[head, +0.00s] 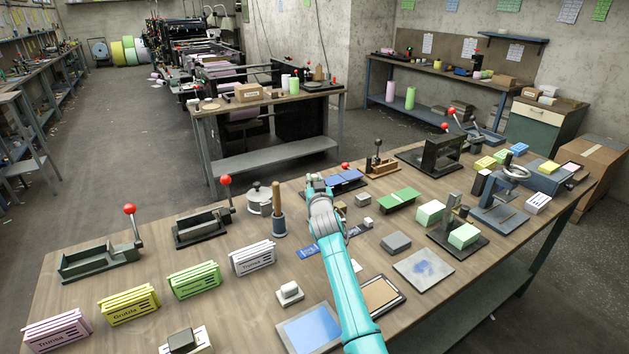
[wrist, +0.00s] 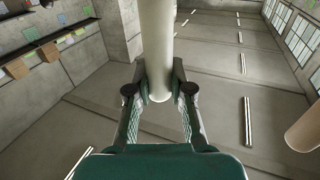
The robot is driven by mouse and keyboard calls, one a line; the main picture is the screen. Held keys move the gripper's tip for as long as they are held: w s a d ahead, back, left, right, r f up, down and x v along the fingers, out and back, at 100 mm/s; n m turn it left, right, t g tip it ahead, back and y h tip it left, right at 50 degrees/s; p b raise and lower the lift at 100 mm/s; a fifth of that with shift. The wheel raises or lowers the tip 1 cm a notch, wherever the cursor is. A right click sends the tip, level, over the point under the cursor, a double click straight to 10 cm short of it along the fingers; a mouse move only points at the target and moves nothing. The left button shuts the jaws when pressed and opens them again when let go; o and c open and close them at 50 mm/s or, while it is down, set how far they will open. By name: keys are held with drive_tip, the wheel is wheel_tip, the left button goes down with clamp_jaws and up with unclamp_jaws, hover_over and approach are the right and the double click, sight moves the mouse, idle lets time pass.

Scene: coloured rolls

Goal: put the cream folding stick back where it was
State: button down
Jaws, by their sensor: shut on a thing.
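The cream folding stick (wrist: 157,45) stands out between the fingers of my gripper (wrist: 158,88) in the wrist view, a smooth pale cylinder running up out of the picture. The fingers are closed on its near end, and its far end is cut off by the top edge. In the head view my arm reaches over the workbench, with its grey wrist (head: 322,212) near the middle of the bench. The fingers and the stick are hidden there behind the arm.
The workbench (head: 225,300) is crowded. A wooden-handled tool (head: 278,211) stands upright just left of my wrist, beside a grey lidded pot (head: 258,197). A blue plate (head: 310,328) and a framed brown tray (head: 381,295) lie in front. Card stacks (head: 252,257) line the left.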

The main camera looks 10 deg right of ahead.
drive_tip(key=shift+f, duration=0.4)
drive_tip(key=c, duration=1)
unclamp_jaws()
drive_tip(key=shift+o, duration=0.2)
drive_tip(key=shift+s, duration=0.15)
